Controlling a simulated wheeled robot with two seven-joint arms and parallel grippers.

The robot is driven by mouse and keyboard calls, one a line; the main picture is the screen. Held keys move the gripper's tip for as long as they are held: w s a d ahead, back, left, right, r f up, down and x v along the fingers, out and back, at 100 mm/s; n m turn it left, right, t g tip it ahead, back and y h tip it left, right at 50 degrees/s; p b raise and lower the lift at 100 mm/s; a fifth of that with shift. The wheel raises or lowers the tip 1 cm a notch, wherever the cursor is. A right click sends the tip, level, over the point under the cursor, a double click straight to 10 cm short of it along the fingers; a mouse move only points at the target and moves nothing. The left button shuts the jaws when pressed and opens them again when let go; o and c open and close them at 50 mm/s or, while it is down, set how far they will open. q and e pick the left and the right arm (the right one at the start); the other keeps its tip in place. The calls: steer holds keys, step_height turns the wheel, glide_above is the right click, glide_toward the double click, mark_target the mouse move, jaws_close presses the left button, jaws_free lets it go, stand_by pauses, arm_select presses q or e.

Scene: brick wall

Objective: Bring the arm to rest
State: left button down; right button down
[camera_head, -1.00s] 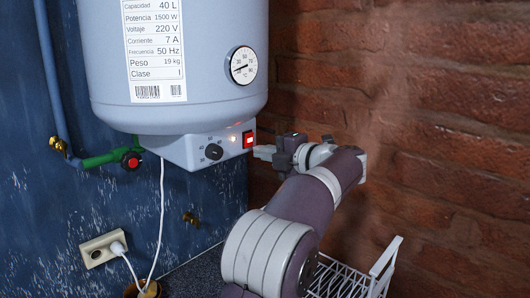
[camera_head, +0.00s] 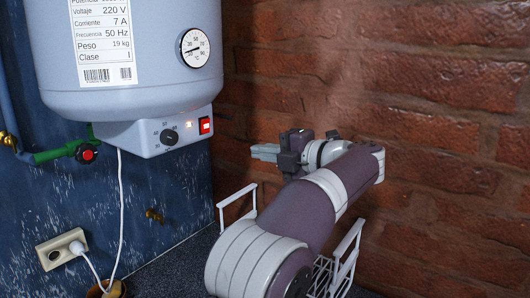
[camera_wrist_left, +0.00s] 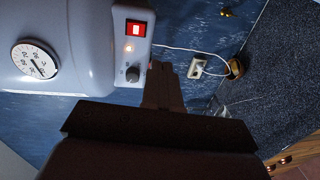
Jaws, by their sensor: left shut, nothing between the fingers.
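My left gripper (camera_head: 263,152) is shut and empty, pointing left in the head view. It stands in front of the brick wall, with a gap to the right of the boiler's red switch (camera_head: 205,126). Its closed fingers (camera_wrist_left: 163,88) also show in the left wrist view. The white water heater (camera_head: 130,60) hangs at upper left. Its red switch (camera_wrist_left: 136,29) shows in the left wrist view beside a glowing amber lamp and a dark knob (camera_wrist_left: 132,74). My right gripper is in neither view.
The brick wall (camera_head: 420,100) is behind and right of my arm. A white wire rack (camera_head: 345,255) stands below it, partly hidden by the arm. A green pipe with a red valve (camera_head: 87,153) and a socket with a plugged cable (camera_head: 62,249) are at left.

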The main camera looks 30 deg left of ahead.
arm_select(q)
steer(key=w+d+f+m+t+h, duration=0.3)
steer(key=w+d+m+t+h, duration=0.35)
steer(key=w+m+t, duration=0.75)
steer(key=s+d+f+m+g+h, duration=0.1)
steer(key=s+d+f+m+h, duration=0.1)
steer(key=d+f+m+h, duration=0.9)
steer(key=s+d+f+m+g, duration=0.1)
steer(key=s+f+m+g, duration=0.2)
steer(key=s+f, duration=0.4)
steer(key=s+d+f+m+g, duration=0.1)
steer(key=s+f+m+g, duration=0.25)
steer(key=f, duration=0.55)
steer(key=s+a+f+m+g, duration=0.2)
steer(key=s+f+g, duration=0.1)
steer(key=s, duration=0.8)
steer(key=s+a+f+m+g, duration=0.2)
steer(key=s+f, duration=0.3)
steer(key=s, duration=0.6)
steer(key=shift+s+f+g+y, duration=0.15)
steer(key=shift+f+g+y, duration=0.25)
steer(key=shift+g, duration=0.45)
